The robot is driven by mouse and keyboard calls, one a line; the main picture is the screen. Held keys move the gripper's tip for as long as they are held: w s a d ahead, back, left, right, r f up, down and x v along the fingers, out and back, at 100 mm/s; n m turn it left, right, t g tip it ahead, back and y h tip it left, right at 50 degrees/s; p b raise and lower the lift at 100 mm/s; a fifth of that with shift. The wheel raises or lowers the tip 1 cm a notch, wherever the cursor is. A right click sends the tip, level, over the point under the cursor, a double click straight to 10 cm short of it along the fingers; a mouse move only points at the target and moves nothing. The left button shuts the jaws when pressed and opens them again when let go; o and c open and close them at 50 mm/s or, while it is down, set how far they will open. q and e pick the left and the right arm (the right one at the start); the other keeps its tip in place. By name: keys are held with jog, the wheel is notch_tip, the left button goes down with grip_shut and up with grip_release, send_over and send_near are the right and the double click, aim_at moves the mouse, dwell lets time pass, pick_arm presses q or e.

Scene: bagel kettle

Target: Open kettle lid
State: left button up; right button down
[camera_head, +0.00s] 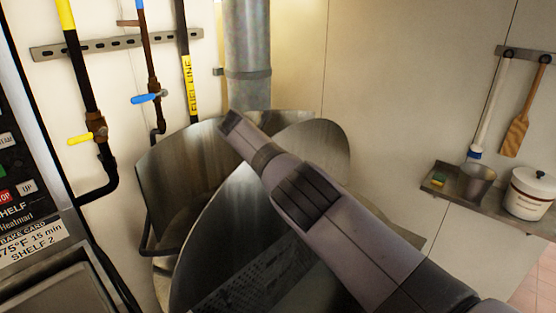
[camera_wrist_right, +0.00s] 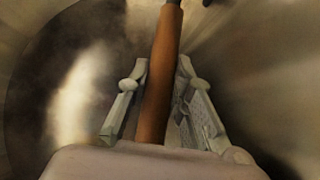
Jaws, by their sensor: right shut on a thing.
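The steel kettle (camera_head: 172,165) stands at the centre left of the head view. Its large round lid (camera_head: 222,240) is tilted up steeply, so the kettle is at least partly open. My right arm reaches in from the lower right across the lid, with the right gripper (camera_head: 236,128) near the kettle's back rim. In the right wrist view the gripper (camera_wrist_right: 160,80) has its fingers on both sides of a brown rod-like handle (camera_wrist_right: 165,45) and is shut on it. The arm hides part of the lid. My left gripper is not in view.
Pipes with a yellow valve handle (camera_head: 79,139) and a blue one (camera_head: 146,98) run on the wall behind left. An appliance with a control panel (camera_head: 25,200) stands at the left. A shelf (camera_head: 440,190) with a white pot (camera_head: 531,195) is at the right.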

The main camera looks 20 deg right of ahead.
jog(key=c, duration=1.7)
grip_release()
jog(key=shift+a, duration=0.15)
jog(key=v, duration=1.1)
jog(key=shift+s+a+r, duration=0.15)
jog(key=shift+a+r, duration=0.1)
jog(key=shift+r, duration=0.05)
